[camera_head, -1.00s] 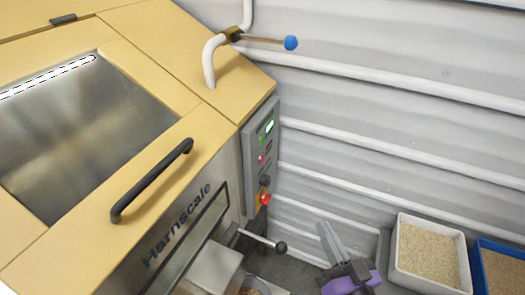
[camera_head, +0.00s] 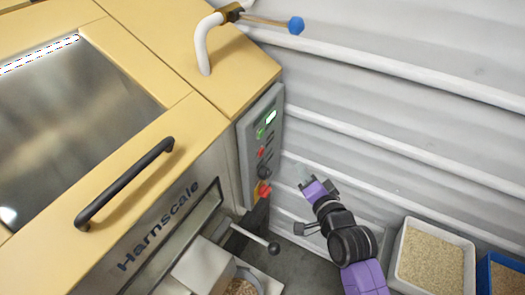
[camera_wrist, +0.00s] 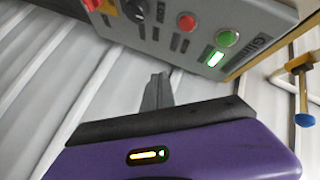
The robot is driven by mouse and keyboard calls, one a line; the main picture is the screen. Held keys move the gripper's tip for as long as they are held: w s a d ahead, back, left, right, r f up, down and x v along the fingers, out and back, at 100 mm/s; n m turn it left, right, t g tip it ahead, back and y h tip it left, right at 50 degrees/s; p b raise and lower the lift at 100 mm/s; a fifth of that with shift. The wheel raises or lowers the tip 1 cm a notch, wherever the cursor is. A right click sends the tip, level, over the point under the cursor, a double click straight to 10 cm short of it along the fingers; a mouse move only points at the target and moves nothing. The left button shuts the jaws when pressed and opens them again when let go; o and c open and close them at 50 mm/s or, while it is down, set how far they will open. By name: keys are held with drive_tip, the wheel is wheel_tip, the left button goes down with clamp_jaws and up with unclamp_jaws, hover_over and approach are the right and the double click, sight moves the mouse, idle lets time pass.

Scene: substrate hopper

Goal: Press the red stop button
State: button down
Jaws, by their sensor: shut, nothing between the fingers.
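The grey control panel (camera_head: 250,165) is on the side of the Harnscale machine. It carries a small red button (camera_head: 261,152) below a green one (camera_head: 260,133). A larger red knob on a yellow base (camera_head: 264,190) sits at the panel's lower end. In the wrist view the small red button (camera_wrist: 186,22) lies between the green button (camera_wrist: 228,38) and a black knob (camera_wrist: 135,10); the yellow-based red one (camera_wrist: 92,4) is cut by the top edge. My gripper (camera_head: 304,176) is right of the panel, apart from it, shut and empty. Its fingers (camera_wrist: 158,92) point toward the panel.
A lever with a black ball (camera_head: 273,248) sticks out below the panel. A bent white pipe with a blue-ended handle (camera_head: 296,25) is above. A white bin of grain (camera_head: 402,262) and a blue bin (camera_head: 484,272) stand at lower right. The corrugated wall is behind my gripper.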

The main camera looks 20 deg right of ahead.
sight(262, 153)
drive_tip(key=w+a+b, duration=0.2)
drive_tip(key=w+a, duration=0.4)
idle(0.6)
drive_tip(key=shift+w+a, duration=0.15)
drive_tip(key=shift+a, duration=0.05)
idle(1.8)
drive_tip(key=shift+w+a, duration=0.2)
drive_tip(key=shift+w, duration=0.05)
drive_tip(key=shift+w+a+b, duration=0.3)
drive_tip(key=shift+a+b, duration=0.05)
drive_tip(key=shift+b, duration=0.15)
idle(0.7)
idle(0.4)
drive_tip(key=shift+s+d+p, duration=0.4)
drive_tip(key=shift+s+d, duration=0.2)
drive_tip(key=shift+d, duration=0.05)
